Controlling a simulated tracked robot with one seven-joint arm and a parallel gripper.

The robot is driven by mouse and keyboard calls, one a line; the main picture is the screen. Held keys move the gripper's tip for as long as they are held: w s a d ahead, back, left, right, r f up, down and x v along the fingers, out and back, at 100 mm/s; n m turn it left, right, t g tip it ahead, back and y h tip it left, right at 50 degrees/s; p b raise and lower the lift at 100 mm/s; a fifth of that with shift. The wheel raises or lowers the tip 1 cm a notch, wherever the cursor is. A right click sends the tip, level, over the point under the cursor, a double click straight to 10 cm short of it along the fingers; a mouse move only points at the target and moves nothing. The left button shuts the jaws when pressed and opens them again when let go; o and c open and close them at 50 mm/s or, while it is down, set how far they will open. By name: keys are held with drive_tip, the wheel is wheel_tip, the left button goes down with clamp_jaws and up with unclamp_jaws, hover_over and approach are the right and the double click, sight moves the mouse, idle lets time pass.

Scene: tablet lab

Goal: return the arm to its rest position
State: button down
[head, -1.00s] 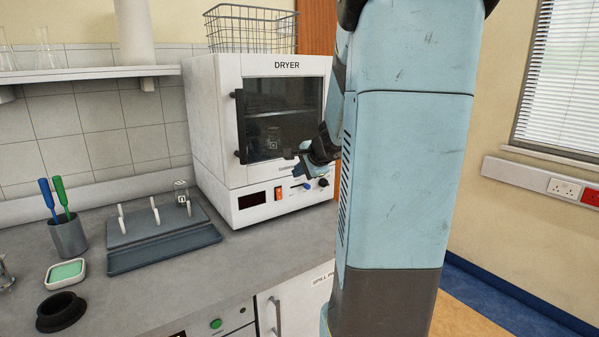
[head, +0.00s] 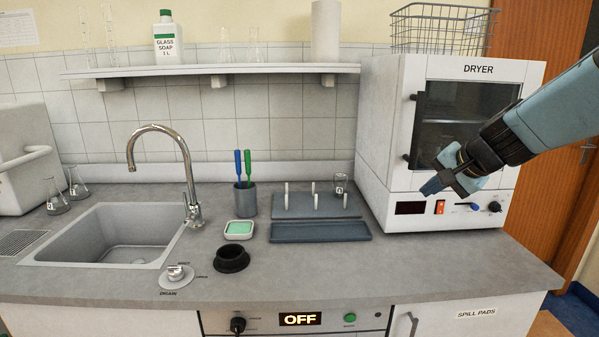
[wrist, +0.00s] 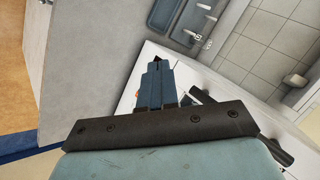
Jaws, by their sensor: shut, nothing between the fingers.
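My gripper (head: 433,186) is at the right of the head view, in front of the lower front of the dryer (head: 384,150). My blue arm reaches in from the right edge. The fingers are together with nothing between them. In the wrist view my gripper (wrist: 157,64) shows its blue fingers closed, above the counter edge and the dryer's white front. I cannot tell the exact gap between my gripper and the dryer.
The dryer door is closed, with a wire basket (head: 440,32) on top. A drying rack (head: 322,231) with pegs, a sponge dish (head: 239,236), a black ring (head: 231,262) and a sink (head: 70,245) are on the counter. Bare counter (head: 330,275) lies in front of the rack.

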drive_tip(key=s+a+n+g+h, duration=0.1)
drive_tip(key=s+n, duration=0.3)
drive_tip(key=s, duration=0.4)
drive_tip(key=s+a+n+g+h, duration=0.1)
drive_tip(key=s+a+n, duration=0.3)
drive_tip(key=s, duration=0.5)
drive_tip(key=shift+a+n+g+h, duration=0.3)
drive_tip(key=shift+n+h, duration=0.1)
drive_tip(key=shift+h, duration=0.3)
drive_tip(key=shift+f, duration=0.1)
